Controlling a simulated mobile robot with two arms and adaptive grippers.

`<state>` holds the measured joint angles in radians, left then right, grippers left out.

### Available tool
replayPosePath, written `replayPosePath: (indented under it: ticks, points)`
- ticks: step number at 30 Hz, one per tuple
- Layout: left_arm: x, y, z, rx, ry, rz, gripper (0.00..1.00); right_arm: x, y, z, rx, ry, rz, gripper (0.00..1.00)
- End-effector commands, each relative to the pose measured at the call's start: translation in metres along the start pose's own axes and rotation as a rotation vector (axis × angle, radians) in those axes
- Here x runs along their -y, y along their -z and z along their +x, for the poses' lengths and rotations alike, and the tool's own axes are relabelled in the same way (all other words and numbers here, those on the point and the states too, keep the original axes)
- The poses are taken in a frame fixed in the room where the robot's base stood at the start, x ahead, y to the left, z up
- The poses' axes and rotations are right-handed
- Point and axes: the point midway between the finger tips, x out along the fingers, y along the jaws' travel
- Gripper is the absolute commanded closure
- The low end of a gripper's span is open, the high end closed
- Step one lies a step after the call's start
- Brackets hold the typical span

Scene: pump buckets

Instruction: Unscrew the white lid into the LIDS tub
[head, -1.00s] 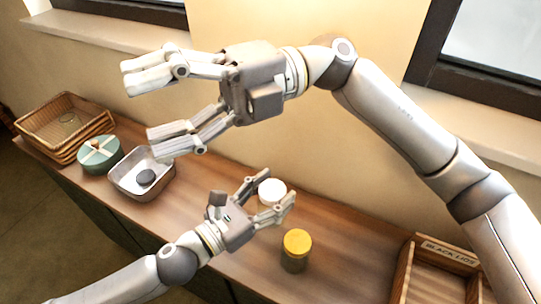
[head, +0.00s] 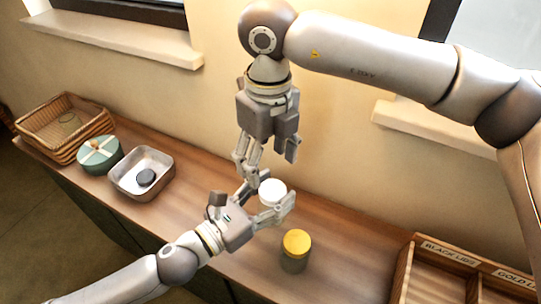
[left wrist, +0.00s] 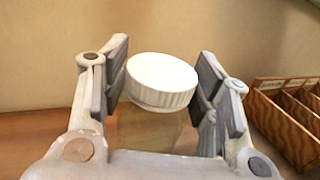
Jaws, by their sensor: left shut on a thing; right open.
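A jar with a ribbed white lid (head: 272,190) stands between the fingers of my left gripper (head: 270,198). In the left wrist view, the white lid (left wrist: 160,80) sits on a pale yellowish jar body (left wrist: 148,130), with finger pads on both sides; the lid's rim shows above the grip. My right gripper (head: 270,165) is open, points down and hangs just above the lid, apart from it or nearly so.
A yellow-lidded jar (head: 296,243) stands close to the right of my left gripper. A wooden divided box (head: 402,275) labelled BLACK LIDS and GOLD stands at right. A round green tin (head: 100,153) and wicker baskets (head: 60,120) are at the far left. The wall is close behind.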

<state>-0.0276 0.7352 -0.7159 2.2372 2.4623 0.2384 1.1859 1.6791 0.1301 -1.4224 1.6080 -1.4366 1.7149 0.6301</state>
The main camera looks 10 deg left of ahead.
Motion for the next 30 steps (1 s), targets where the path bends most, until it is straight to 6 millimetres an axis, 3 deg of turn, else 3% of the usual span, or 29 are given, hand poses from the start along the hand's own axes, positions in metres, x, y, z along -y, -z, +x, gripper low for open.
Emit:
replayPosePath:
  ticks: [5,18,30]
  points:
    - [0.0,-0.001,0.0,0.002,0.0,0.0,1.0,0.007,0.002,0.012,-0.009,0.038,0.027,0.34]
    - [0.0,-0.001,0.0,0.002,0.0,0.0,1.0,0.009,0.003,0.073,-0.007,0.034,0.026,0.34]
    - [0.0,-0.001,0.0,0.002,0.0,0.0,1.0,0.009,0.002,0.082,-0.006,0.033,0.025,0.34]
